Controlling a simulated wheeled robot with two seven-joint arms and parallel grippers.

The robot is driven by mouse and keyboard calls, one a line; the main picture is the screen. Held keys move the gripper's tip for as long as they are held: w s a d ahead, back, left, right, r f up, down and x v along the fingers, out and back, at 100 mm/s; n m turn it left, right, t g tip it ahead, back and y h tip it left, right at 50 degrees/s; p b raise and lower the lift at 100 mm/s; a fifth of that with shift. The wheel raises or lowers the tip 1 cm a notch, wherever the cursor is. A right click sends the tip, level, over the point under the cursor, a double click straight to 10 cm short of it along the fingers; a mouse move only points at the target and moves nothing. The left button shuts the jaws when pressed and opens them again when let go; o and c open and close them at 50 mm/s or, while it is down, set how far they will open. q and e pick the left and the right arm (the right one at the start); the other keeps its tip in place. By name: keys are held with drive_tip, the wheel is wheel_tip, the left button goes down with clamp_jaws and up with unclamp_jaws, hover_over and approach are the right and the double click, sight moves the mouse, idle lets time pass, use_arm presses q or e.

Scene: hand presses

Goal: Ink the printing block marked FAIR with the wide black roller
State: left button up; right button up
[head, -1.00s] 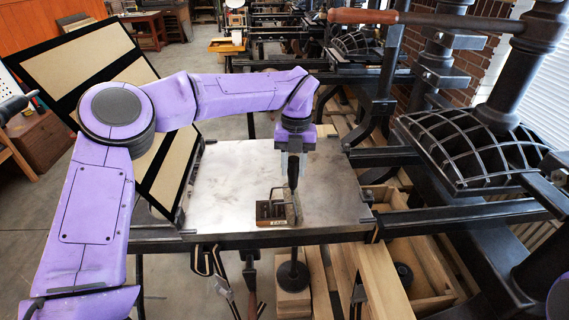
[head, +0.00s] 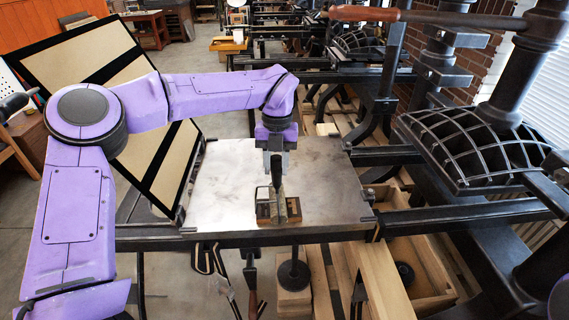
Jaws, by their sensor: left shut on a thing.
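A small wooden printing block (head: 264,215) with a dark top lies near the front edge of the steel press bed. Its front marking is too small to read. My left gripper (head: 276,178) points down above the block and is shut on the dark handle of the roller (head: 279,205). The roller stands upright below the jaws, over the middle of the block. It looks to be touching the block's top, though the exact contact is hard to see. The roller hides part of the block. My right gripper is not in view.
The steel bed (head: 325,190) is bare around the block. A hinged frame with tan panels (head: 80,65) leans at the left. A heavy black press with a ribbed platen (head: 470,150) stands at the right. An open wooden crate (head: 430,285) sits below.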

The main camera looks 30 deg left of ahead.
use_arm(q)
drive_tip(key=s+a, duration=0.1)
drive_tip(key=a, duration=0.1)
drive_tip(key=s+a, duration=0.1)
drive_tip(key=a, duration=0.1)
drive_tip(key=shift+s+a, duration=0.1)
drive_tip(key=shift+s, duration=0.25)
wheel_tip(320, 180, up, 5)
drive_tip(key=p, duration=0.4)
drive_tip(key=shift+w, duration=0.1)
drive_tip(key=shift+f, duration=0.15)
idle(0.9)
